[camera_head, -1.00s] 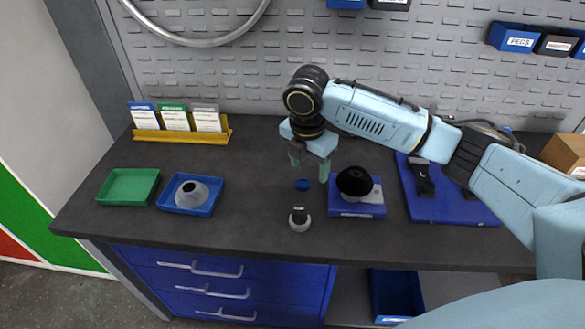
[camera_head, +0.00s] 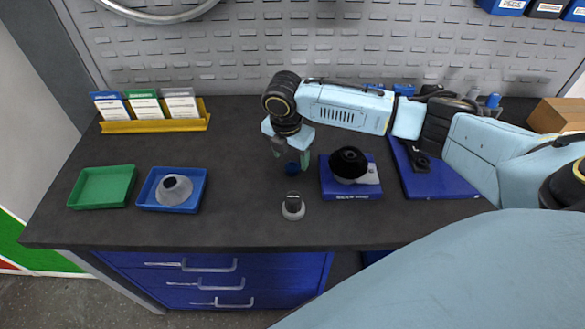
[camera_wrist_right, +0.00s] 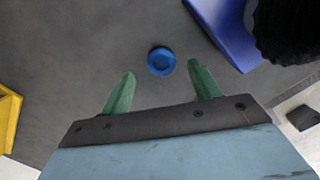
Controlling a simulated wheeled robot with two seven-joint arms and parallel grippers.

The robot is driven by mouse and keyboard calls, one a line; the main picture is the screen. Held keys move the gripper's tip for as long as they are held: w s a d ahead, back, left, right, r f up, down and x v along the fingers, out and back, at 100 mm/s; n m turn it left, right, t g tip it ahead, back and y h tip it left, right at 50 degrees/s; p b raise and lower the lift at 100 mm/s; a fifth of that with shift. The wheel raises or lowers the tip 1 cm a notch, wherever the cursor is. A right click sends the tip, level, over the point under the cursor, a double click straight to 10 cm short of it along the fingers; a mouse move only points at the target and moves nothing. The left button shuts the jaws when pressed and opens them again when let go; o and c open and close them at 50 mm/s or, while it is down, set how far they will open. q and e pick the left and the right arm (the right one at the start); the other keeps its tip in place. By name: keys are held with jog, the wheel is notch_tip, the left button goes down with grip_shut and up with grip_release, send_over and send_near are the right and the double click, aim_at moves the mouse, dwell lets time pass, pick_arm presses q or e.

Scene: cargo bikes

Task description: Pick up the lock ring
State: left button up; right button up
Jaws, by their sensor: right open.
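A small round blue piece, which looks like the lock ring (camera_head: 292,168), lies flat on the dark worktop. In the right wrist view the lock ring (camera_wrist_right: 161,61) shows a raised centre and sits just beyond and between the two green fingertips. My right gripper (camera_head: 291,157) points down over it, open and empty. In the wrist view the right gripper (camera_wrist_right: 162,76) has a wide gap between its fingers, with no finger seen touching the ring. My left gripper is not in view.
A blue block with a black round part (camera_head: 348,164) stands close right of the gripper. A dark knob with a grey ring (camera_head: 293,206) stands in front. Left are a blue tray (camera_head: 150,191) with a grey cone and a green tray (camera_head: 102,187). A yellow card holder (camera_head: 150,127) stands behind.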

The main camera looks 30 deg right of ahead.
aim_at(293, 166)
jog(key=f, duration=0.2)
jog(key=shift+d+f, duration=0.2)
jog(key=shift+f, duration=0.45)
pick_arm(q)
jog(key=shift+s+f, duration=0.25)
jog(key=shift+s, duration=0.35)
pick_arm(e)
jog(key=c, duration=1.1)
jog(key=shift+o, duration=0.2)
